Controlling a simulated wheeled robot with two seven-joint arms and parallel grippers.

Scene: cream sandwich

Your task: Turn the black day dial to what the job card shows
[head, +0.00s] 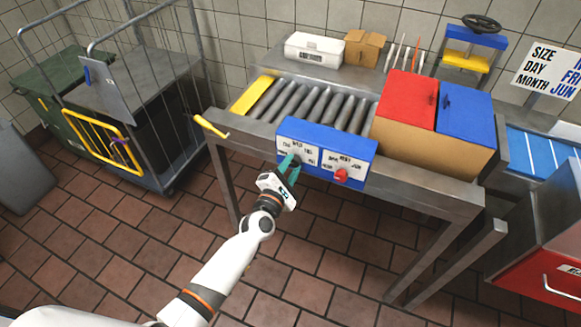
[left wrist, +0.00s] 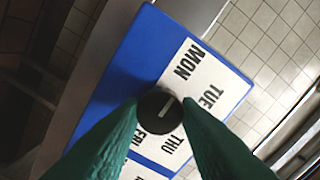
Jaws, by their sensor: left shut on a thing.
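The black day dial (left wrist: 158,112) shows in the left wrist view, on a white label with MON, TUE, THU and FRI. Its white pointer mark slants to the upper right, roughly between MON and TUE; which end is the pointer is unclear. My left gripper (head: 290,165) is shut on the dial, a green finger on each side; it also shows in the left wrist view (left wrist: 158,125). In the head view the fingers mostly hide the dial. The job card (head: 548,72) at the right reads DAY FRI and MONTH JUN; its size entry is cut off. My right gripper is not in view.
A red dial (head: 341,175) sits right of the day dial on the blue panel (head: 350,146). Red and blue lidded boxes stand beside the rollers (head: 310,104). A yellow handle (head: 211,126) juts from the table's left corner. A wire cart (head: 140,95) stands at the left.

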